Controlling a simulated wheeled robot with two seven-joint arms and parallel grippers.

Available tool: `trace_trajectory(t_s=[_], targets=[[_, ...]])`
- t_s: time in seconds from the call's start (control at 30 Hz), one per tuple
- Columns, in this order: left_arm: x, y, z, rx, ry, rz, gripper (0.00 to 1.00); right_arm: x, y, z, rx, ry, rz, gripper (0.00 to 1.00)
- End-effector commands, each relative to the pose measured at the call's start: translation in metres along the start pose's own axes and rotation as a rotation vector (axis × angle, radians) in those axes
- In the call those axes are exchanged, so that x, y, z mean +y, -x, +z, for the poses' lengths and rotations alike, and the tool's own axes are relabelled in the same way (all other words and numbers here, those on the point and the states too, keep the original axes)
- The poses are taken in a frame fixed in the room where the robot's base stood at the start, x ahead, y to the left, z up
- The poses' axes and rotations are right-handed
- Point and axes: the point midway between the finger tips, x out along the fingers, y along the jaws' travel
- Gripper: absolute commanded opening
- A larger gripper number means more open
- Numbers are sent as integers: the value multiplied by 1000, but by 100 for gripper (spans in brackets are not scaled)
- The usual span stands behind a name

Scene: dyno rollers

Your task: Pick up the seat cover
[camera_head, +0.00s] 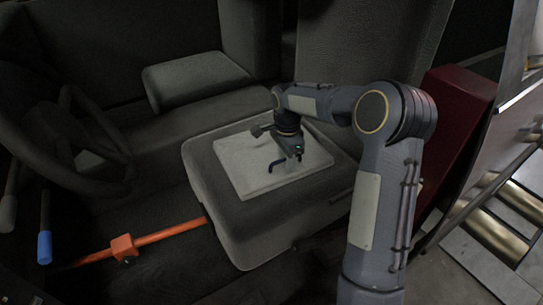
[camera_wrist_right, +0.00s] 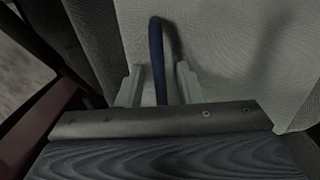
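The seat cover (camera_head: 240,153), a flat pale square, lies on the dark seat cushion (camera_head: 222,216) in the head view. My right gripper (camera_head: 291,163) points down over its middle-right part. The right wrist view shows the two pale fingers of this gripper (camera_wrist_right: 159,84) spread apart, over the pale textured surface of the cover (camera_wrist_right: 235,50). A dark blue curved strip (camera_wrist_right: 157,45) stands between the fingers, with a gap on each side. I cannot tell what the strip belongs to, or whether the fingertips touch the cover. My left gripper is not in view.
A steering wheel (camera_head: 118,187) is at the left. An orange bar (camera_head: 165,233) runs up to the seat, and a blue-tipped lever (camera_head: 44,247) stands at lower left. A backrest (camera_head: 355,50) rises behind the seat. A dark red panel (camera_head: 455,125) and metal rollers (camera_head: 495,235) are at right.

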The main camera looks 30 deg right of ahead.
Motion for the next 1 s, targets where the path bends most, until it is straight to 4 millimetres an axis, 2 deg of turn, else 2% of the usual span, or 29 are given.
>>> trace_trajectory(t_s=[0.2,0.47,0.87,1.0], targets=[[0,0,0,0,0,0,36,0,-1,0,0,1,-2,33],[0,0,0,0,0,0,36,0,0,0,0,1,-2,0],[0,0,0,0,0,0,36,-1,1,0,0,1,-4,0],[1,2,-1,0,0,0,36,-1,8,0,0,1,-5,0]])
